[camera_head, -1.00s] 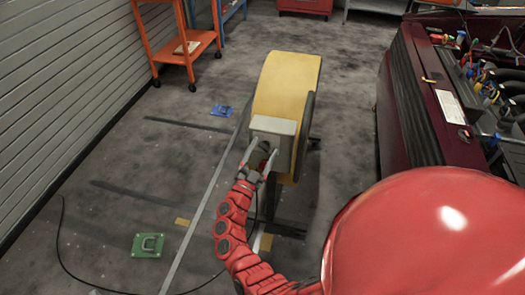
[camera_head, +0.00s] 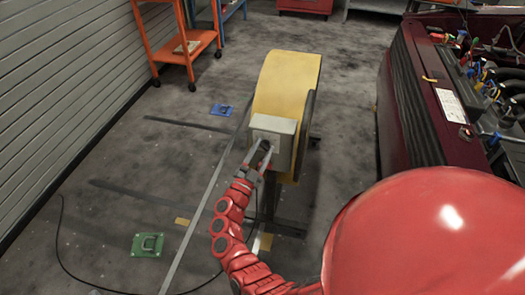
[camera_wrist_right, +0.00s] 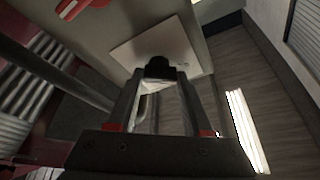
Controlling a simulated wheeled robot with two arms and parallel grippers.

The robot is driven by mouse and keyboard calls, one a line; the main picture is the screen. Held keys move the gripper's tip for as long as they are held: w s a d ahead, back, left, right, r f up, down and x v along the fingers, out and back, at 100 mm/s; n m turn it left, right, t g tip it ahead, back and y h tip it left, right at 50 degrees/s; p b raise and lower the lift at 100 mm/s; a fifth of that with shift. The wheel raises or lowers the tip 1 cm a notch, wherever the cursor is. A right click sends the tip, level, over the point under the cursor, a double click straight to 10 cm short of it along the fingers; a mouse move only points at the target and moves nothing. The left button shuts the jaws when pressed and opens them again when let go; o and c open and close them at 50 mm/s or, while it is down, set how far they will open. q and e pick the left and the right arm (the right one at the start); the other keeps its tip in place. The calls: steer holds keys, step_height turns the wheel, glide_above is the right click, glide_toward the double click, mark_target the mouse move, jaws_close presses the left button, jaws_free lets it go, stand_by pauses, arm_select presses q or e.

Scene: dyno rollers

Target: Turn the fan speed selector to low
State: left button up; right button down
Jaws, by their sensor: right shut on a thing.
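The yellow fan (camera_head: 285,85) stands on a dark stand in the middle of the head view. A grey control box (camera_head: 284,127) is fixed to its near side. The dark selector knob (camera_wrist_right: 159,66) sits on the box's pale face plate (camera_wrist_right: 190,58) in the right wrist view. My right gripper (camera_head: 262,148) reaches up to the box from below. Its fingertips, seen also in the right wrist view (camera_wrist_right: 159,77), are shut on the knob. They partly hide it, and I cannot read its setting. My left gripper is not in view.
A dark red car front with an open engine bay (camera_head: 480,90) stands at the right. An orange cart (camera_head: 180,45) is at the back left by the wall. A green plate (camera_head: 147,245) and a blue plate (camera_head: 221,110) lie on the floor. Floor left of the fan is mostly clear.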

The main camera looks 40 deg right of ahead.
steer(key=m+g+b, duration=0.2)
steer(key=m, duration=0.3)
steer(key=shift+f+m+b, duration=0.15)
steer(key=shift+m+b, duration=0.15)
steer(key=shift+b, duration=0.05)
steer(key=shift+m+g+y+b, duration=0.3)
steer(key=shift+m+g+b, duration=0.35)
steer(key=shift+m, duration=0.65)
steer(key=shift+r, duration=0.2)
steer(key=shift+c, duration=1.6)
jaws_free()
steer(key=v, duration=1.7)
steer(key=shift+a, duration=0.2)
